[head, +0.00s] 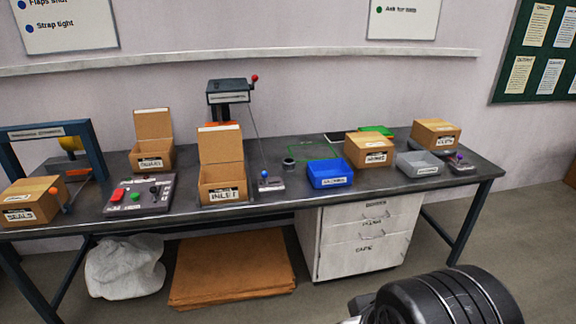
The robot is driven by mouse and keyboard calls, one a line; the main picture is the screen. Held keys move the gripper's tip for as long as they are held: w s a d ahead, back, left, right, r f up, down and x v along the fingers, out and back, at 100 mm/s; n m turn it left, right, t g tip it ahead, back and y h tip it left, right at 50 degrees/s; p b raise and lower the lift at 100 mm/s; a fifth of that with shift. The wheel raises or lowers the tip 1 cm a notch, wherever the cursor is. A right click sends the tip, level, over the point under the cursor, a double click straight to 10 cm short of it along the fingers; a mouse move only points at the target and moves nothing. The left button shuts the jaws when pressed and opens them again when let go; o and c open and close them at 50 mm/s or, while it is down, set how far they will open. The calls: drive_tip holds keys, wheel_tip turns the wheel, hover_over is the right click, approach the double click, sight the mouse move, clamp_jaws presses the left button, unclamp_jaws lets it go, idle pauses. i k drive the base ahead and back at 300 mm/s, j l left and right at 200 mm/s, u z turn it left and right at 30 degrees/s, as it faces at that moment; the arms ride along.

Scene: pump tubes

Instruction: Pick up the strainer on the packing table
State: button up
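The packing table (100,226) is a long dark bench along the wall. A small dark cylinder with a pale rim (288,163) stands on it, at the left edge of a green outline and left of the blue bin. It may be the strainer, but it is too small to tell. No other thing on the table clearly looks like a strainer. A black ribbed part of my arm (445,298) shows at the bottom right, in front of the table. My gripper's fingers are not in view.
Open boxes (222,190) (153,155), closed boxes (32,202) (368,152) (436,136), a blue bin (329,174), a grey bin (419,164) and a control panel (140,196) crowd the table. A lever device (229,92) stands behind. White drawers (360,240) stand below.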

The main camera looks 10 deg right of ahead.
sight(289, 163)
drive_tip(key=i+l, duration=0.15)
drive_tip(key=i, duration=0.55)
drive_tip(key=i+l, duration=0.15)
drive_tip(key=i, duration=0.5)
drive_tip(key=i+l, duration=0.2)
drive_tip(key=i, duration=0.5)
drive_tip(key=i+l, duration=0.15)
drive_tip(key=i, duration=0.5)
